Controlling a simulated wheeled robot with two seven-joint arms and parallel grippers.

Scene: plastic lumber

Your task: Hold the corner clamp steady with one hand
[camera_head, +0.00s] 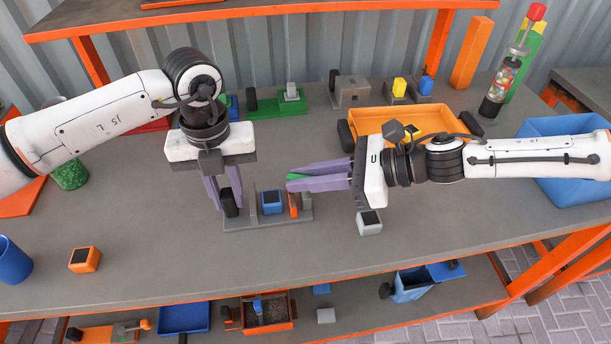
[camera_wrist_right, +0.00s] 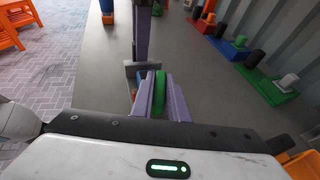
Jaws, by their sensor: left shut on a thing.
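The corner clamp appears to be the grey-based fixture (camera_head: 262,223) on the bench, with a blue block (camera_head: 272,202), an orange upright piece (camera_head: 293,204) and a black knob (camera_head: 229,203). My left gripper (camera_head: 228,205) points down at its left end, its purple fingers shut around the black knob. My right gripper (camera_head: 292,179) reaches in from the right, just above the clamp's right end. A thin green piece (camera_head: 297,177) lies between its purple fingers; it also shows in the right wrist view (camera_wrist_right: 160,92). The fingers partly hide the green piece and the clamp.
A small grey-white block (camera_head: 369,223) sits below my right gripper. An orange tray (camera_head: 400,122) and a blue bin (camera_head: 565,128) stand behind and to the right. An orange block (camera_head: 84,260) and blue cup (camera_head: 13,260) stand at left. The bench front is mostly clear.

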